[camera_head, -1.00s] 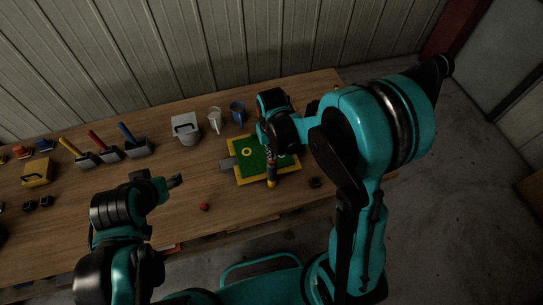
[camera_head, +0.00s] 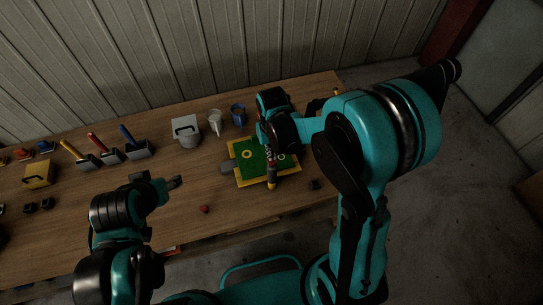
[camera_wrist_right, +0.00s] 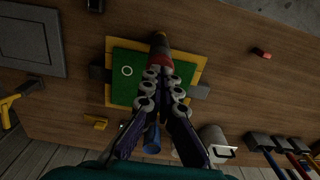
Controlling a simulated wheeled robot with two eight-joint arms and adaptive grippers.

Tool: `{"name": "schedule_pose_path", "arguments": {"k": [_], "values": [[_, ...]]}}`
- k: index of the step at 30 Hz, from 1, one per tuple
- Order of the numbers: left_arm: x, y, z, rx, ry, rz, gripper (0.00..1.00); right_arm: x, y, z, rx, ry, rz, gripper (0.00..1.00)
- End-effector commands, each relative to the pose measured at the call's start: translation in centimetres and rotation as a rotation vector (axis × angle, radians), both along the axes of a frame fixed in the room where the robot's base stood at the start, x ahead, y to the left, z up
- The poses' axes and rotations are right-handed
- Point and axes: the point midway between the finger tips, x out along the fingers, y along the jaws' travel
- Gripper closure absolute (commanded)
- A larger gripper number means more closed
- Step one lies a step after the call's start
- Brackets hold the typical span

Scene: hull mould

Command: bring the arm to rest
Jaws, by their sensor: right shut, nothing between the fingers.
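My right arm reaches in from the right of the head view, its elbow raised high. My right gripper (camera_head: 269,151) is above a green board with a yellow border (camera_head: 243,163) on the wooden table. In the right wrist view, the gripper (camera_wrist_right: 165,82) is shut and empty, its fingers together. A dark tool with a red and yellow band (camera_head: 271,179) is just beyond the fingertips, over the board; whether they touch it I cannot tell. My left gripper (camera_head: 160,184) is over the table's front left, and its jaw opening is unclear.
A grey container (camera_head: 186,132), a pale mug (camera_head: 215,121) and a blue mug (camera_head: 238,113) stand behind the board. Coloured-handled tools in grey holders (camera_head: 137,148) and a yellow box (camera_head: 39,175) are left. A small red piece (camera_head: 205,209) lies in front.

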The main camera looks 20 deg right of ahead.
Motion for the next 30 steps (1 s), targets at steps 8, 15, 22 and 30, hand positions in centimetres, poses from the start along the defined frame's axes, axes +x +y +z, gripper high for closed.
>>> {"name": "schedule_pose_path", "arguments": {"k": [8, 15, 22, 30], "values": [[0.0, 0.0, -0.1, 0.000, 0.000, 0.000, 0.45, 0.0, 0.0, -0.1, 0.000, 0.000, 0.000, 1.00], [0.0, 0.0, -0.1, 0.000, 0.000, 0.000, 0.45, 0.0, 0.0, 0.0, 0.000, -0.001, 0.000, 1.00], [0.0, 0.0, -2.9, 0.000, 0.000, 0.000, 0.45, -0.9, -0.8, 0.5, 0.008, -0.078, -0.006, 1.00], [0.0, 0.0, -9.4, 0.000, 0.000, 0.000, 0.45, -4.5, -2.6, 1.1, 0.019, -0.303, -0.019, 1.00]]}}
